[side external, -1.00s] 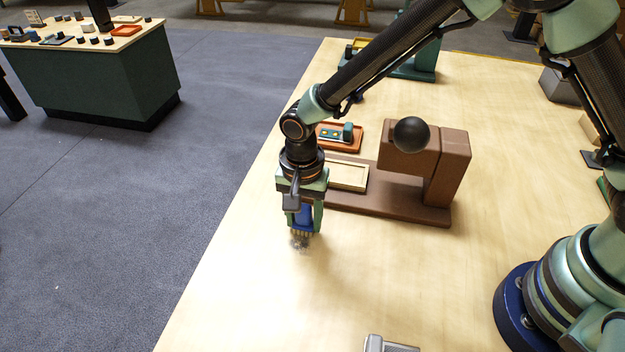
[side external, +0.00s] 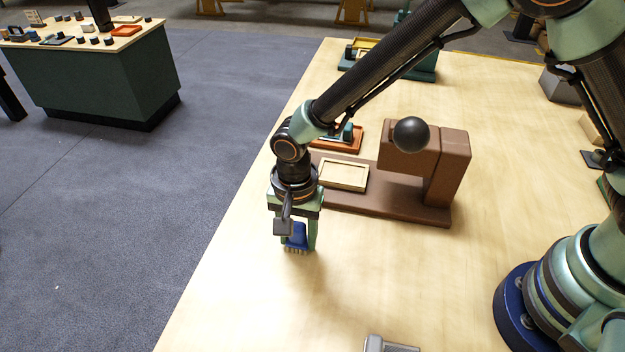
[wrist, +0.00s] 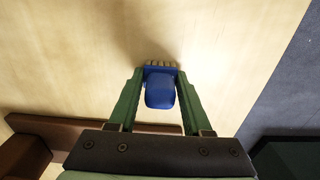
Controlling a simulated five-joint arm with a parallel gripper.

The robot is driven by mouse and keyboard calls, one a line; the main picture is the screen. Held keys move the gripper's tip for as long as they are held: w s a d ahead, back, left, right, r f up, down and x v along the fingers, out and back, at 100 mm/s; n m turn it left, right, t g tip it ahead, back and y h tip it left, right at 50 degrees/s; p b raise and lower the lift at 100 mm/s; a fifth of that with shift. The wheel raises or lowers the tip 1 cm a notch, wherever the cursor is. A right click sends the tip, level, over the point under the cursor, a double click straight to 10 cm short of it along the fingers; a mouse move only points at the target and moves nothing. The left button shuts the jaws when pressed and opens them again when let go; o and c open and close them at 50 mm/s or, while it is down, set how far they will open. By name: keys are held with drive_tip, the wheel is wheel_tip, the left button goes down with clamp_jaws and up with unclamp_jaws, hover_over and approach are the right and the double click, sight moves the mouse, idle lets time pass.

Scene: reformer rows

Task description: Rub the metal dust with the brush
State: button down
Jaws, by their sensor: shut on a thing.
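My gripper (side external: 297,236) is shut on a brush with a blue body (side external: 296,241) and pale bristles pointing down. The bristles are at or very close to the wooden tabletop (side external: 250,290), near its left edge; I cannot tell whether they touch. In the wrist view the blue brush (wrist: 160,92) sits between the two green fingers of my gripper (wrist: 160,78), with the bristle ends showing beyond it. No metal dust is distinguishable now; anything beneath the brush is hidden.
A brown press-like fixture (side external: 450,165) with a black ball and a pale tray (side external: 343,175) on its base stands just behind and right of my gripper. An orange tray (side external: 350,142) lies behind. A grey metal object (side external: 388,344) is at the front. The tabletop between is clear.

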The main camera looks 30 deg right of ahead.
drive_tip(key=shift+w+d, duration=1.4)
drive_tip(key=shift+s+d, duration=0.3)
drive_tip(key=shift+s+a, duration=2.2)
drive_tip(key=shift+a, duration=0.1)
drive_tip(key=shift+w+d, duration=2.2)
wheel_tip(320, 180, up, 2)
drive_tip(key=shift+w+r, duration=0.1)
wheel_tip(320, 180, up, 6)
drive_tip(key=shift+f, duration=0.1)
